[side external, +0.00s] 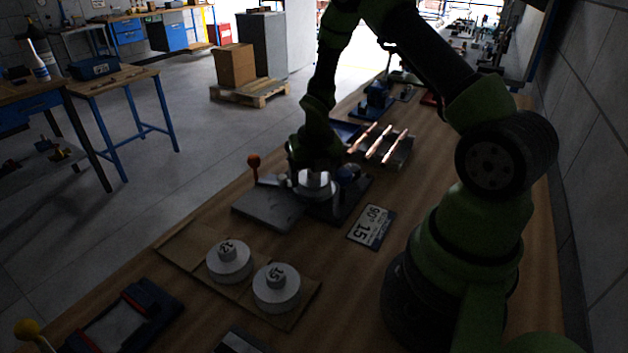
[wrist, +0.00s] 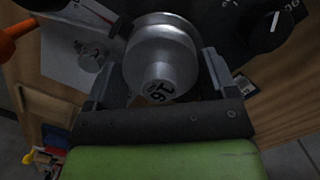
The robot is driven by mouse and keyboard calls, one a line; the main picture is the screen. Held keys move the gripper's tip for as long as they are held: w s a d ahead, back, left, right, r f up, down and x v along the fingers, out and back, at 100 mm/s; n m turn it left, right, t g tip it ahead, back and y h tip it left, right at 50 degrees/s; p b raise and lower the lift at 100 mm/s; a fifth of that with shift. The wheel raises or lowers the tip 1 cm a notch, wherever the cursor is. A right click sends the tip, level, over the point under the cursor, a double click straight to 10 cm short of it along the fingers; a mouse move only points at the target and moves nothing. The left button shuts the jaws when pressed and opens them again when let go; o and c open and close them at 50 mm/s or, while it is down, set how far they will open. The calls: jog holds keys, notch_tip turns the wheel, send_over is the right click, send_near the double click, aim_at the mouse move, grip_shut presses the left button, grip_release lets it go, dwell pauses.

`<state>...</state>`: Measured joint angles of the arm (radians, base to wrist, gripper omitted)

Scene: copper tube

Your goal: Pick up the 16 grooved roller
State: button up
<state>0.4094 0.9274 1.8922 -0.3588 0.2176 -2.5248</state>
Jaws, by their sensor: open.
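The 16 grooved roller (wrist: 160,58) is a silver-grey disc with a hub marked 16. It fills the middle of the wrist view, with its number upside down. In the side view the roller (side external: 315,184) sits on the bending device (side external: 340,206), partly hidden by my wrist. My gripper (wrist: 162,78) is open, with one jaw on each side of the roller's hub. It also shows in the side view above the roller (side external: 314,172). I cannot tell whether the jaws touch it.
Rollers marked 12 (side external: 229,260) and 15 (side external: 276,287) stand on a board in front. A grey plate (side external: 268,205) and red-knobbed lever (side external: 254,162) are left of the roller. Copper tubes (side external: 380,143) rest on a rack behind.

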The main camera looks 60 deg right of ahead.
jog(key=c, duration=0.8)
jog(key=shift+r, duration=0.1)
